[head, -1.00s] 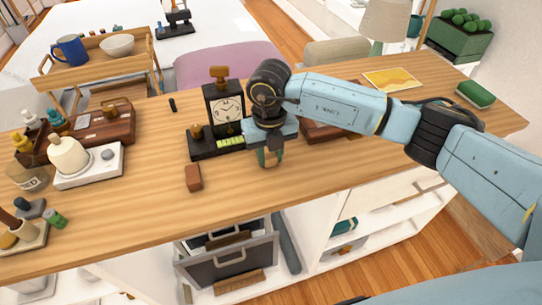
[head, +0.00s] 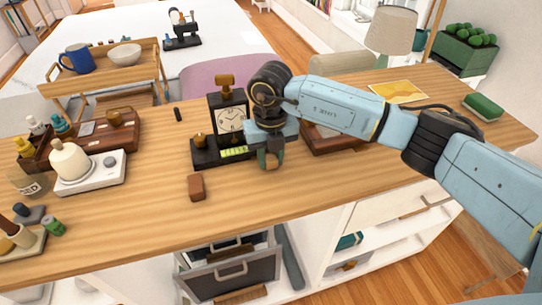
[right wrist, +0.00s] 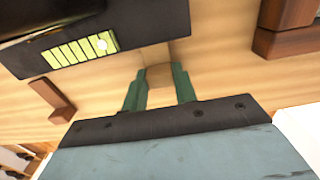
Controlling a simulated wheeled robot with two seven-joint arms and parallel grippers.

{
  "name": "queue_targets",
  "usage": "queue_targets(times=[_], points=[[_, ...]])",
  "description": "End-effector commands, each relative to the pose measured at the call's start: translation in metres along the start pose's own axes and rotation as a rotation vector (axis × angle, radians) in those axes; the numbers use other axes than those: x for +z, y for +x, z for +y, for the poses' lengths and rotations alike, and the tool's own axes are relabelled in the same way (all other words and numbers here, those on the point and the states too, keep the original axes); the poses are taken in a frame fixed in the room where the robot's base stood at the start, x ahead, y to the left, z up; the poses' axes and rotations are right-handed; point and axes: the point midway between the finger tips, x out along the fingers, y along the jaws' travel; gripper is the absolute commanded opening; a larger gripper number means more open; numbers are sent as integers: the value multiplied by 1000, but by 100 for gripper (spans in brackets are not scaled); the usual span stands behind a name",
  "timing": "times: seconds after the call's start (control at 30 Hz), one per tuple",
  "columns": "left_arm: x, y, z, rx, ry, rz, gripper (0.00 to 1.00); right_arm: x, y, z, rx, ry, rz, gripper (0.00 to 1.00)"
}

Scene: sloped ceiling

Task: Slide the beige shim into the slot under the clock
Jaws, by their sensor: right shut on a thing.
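The black clock (head: 231,119) with a pale round face stands on a black base (head: 207,158) with a yellow-green striped panel (head: 235,152). The base and panel also show at upper left in the right wrist view (right wrist: 80,50). My right gripper (head: 270,160) is just right of the base, pointing down. In the right wrist view my right gripper (right wrist: 159,86) is shut on the beige shim (right wrist: 160,76), beside the base's right end. The shim appears apart from the base. The slot opening cannot be made out. My left gripper is out of view.
A reddish-brown block (head: 196,187) lies in front of the clock. A brown wooden box (head: 330,138) sits close behind and right of my right gripper. A white scale-like tray (head: 90,172) stands at left. The tabletop front right is clear.

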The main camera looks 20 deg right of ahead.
Motion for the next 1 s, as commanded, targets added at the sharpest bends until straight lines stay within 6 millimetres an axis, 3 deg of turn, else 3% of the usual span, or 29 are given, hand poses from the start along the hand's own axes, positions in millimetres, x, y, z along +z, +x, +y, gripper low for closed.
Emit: queue_targets(times=[1.0], points=[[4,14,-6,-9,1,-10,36,19,1,0,0,0,-1,7]])
